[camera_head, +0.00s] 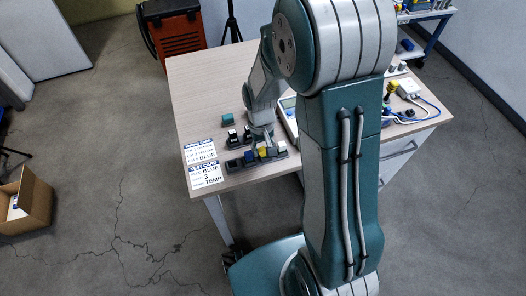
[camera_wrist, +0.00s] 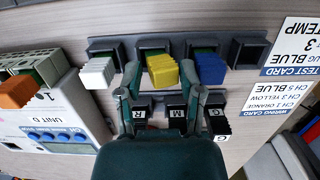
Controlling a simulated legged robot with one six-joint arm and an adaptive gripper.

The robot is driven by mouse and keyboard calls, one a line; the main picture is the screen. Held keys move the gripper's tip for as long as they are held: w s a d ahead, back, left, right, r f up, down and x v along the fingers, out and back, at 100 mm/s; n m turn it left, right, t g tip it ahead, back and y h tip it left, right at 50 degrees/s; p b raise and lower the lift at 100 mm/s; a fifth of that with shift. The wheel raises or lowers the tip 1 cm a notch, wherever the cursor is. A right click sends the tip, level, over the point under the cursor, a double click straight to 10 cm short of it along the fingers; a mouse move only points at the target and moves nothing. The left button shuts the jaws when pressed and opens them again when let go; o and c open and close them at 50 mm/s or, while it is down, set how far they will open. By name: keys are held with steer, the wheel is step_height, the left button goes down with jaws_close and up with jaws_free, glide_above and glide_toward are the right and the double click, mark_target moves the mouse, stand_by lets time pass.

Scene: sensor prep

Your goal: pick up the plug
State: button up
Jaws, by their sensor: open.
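In the wrist view, a white plug (camera_wrist: 98,73), a yellow plug (camera_wrist: 163,73) and a blue plug (camera_wrist: 210,69) stand in a dark rack (camera_wrist: 124,44). The rack's slot at the right end is empty. My gripper (camera_wrist: 162,82) is open, with one fingertip on each side of the yellow plug. The left fingertip lies between white and yellow, the right one between yellow and blue. I cannot tell whether they touch the plugs. In the head view, the yellow plug (camera_head: 262,152) shows below my gripper, near the table's front edge; my arm hides part of the table.
Black blocks marked R (camera_wrist: 142,113) and M (camera_wrist: 177,113) sit beside the rack, with another black block at their right. A white unit with an orange plug (camera_wrist: 15,92) stands left. A test card (camera_wrist: 298,47) and a wiring card (camera_wrist: 268,101) lie right. The table's (camera_head: 195,85) back left is clear.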

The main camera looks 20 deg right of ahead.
steer(key=shift+d+f, duration=0.1)
steer(key=shift+f, duration=0.25)
steer(key=shift+d, duration=0.35)
jaws_close()
steer(key=shift+a, duration=0.1)
steer(key=shift+a, duration=0.15)
steer(key=shift+r, duration=0.1)
